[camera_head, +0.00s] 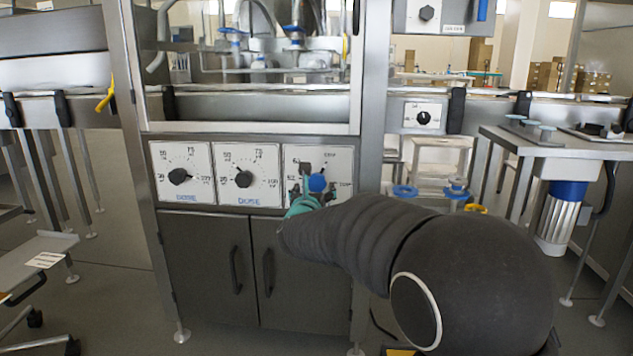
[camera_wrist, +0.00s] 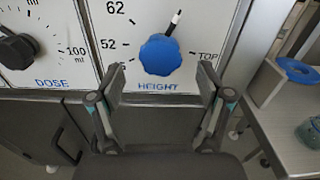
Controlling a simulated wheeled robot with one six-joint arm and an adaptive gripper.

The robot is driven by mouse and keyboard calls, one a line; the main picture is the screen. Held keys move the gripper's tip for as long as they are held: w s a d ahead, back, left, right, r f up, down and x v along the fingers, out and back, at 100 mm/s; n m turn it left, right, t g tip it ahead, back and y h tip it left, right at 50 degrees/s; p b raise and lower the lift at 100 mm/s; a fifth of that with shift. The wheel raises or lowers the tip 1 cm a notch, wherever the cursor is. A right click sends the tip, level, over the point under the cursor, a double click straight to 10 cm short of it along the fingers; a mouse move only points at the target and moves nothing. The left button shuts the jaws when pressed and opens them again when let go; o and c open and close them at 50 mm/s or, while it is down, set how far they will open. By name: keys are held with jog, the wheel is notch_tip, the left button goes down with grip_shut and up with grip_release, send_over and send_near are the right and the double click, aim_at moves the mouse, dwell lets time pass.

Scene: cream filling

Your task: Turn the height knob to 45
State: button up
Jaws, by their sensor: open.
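The blue height knob (camera_wrist: 160,55) sits on a white dial panel (camera_wrist: 139,22) labelled HEIGHT in the wrist view. The marks 62 and 52 show on the left and TOP on the right; a lower left mark is partly hidden by a finger. My gripper (camera_wrist: 163,82) is open, its two fingers below and to either side of the knob, with nothing between them. In the head view the knob (camera_head: 317,183) shows just above my gripper (camera_head: 305,198), which hides part of the panel.
Two dose dials with black knobs (camera_head: 179,176) (camera_head: 243,179) are left of the height panel. Cabinet doors with handles (camera_head: 235,268) are below. A metal side table (camera_wrist: 272,108) with a blue ring (camera_wrist: 298,69) stands at the right.

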aim_at(316, 183)
jog(key=shift+w+d, duration=0.15)
jog(key=shift+w, duration=2.65)
jog(key=c, duration=1.2)
